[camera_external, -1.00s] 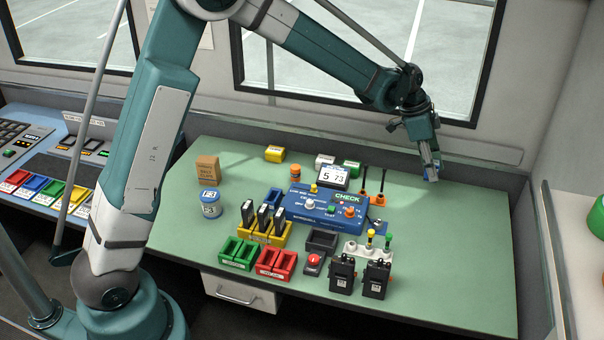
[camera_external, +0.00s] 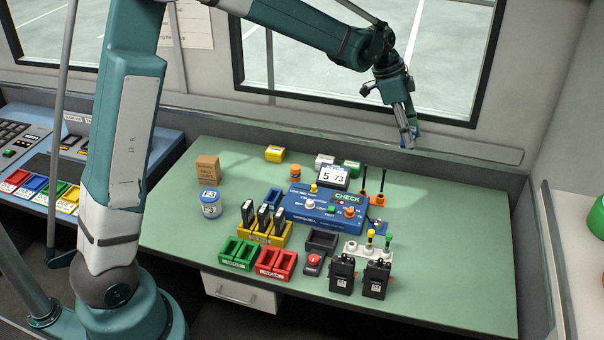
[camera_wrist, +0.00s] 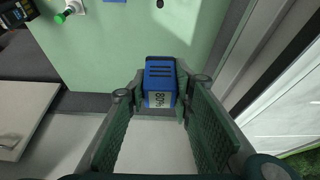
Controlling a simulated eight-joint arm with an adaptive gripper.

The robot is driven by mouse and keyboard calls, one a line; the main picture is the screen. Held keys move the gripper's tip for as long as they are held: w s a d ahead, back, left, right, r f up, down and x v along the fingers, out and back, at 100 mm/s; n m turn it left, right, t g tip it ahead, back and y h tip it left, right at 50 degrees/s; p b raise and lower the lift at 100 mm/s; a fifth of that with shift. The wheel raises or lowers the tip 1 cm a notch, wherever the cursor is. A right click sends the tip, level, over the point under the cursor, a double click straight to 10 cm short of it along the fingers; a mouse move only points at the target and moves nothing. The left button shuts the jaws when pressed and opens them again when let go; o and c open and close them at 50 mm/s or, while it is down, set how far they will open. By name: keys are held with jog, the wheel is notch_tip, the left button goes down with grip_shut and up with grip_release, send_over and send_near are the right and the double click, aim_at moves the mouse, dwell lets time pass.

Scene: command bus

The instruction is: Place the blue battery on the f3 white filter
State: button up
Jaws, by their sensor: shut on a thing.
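My gripper (camera_external: 406,128) is high over the back right of the green table, pointing down and shut on the blue battery. The blue battery (camera_external: 408,139) shows as a small blue end below the fingers. In the wrist view, the battery (camera_wrist: 160,82) sits at the fingertips, with dark slots and an 80% label. A round blue-and-white can (camera_external: 210,203) with small labels stands at the table's left. A white box (camera_external: 325,160) stands at the back. The labels are too small to tell which is the f3 white filter.
A blue check panel (camera_external: 325,210) with knobs fills the table's middle, with two orange-based antennas (camera_external: 382,185) at its right. Yellow (camera_external: 274,153) and green (camera_external: 351,166) boxes stand at the back. Battery trays and black units stand in front. The right side of the table (camera_external: 450,240) is clear.

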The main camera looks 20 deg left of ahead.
jog(key=s+a+p, duration=0.1)
jog(key=s+a, duration=0.1)
jog(key=a, duration=1.4)
jog(key=s+a+p, duration=0.2)
jog(key=a, duration=1.5)
jog(key=s+a+p, duration=0.1)
jog(key=s+a, duration=0.8)
jog(key=a, duration=0.2)
jog(key=s+a+p, duration=0.1)
jog(key=s+a, duration=0.8)
jog(key=a, duration=0.2)
jog(key=shift+m, duration=0.3)
jog(key=shift+w+a+f, duration=0.1)
jog(key=shift+a+f, duration=0.05)
jog(key=shift+f, duration=1.15)
jog(key=shift+w+a+f, duration=0.1)
jog(key=shift+f, duration=1.2)
jog(key=shift+f, duration=0.1)
jog(key=shift+f+b, duration=0.35)
jog(key=shift+f, duration=2.45)
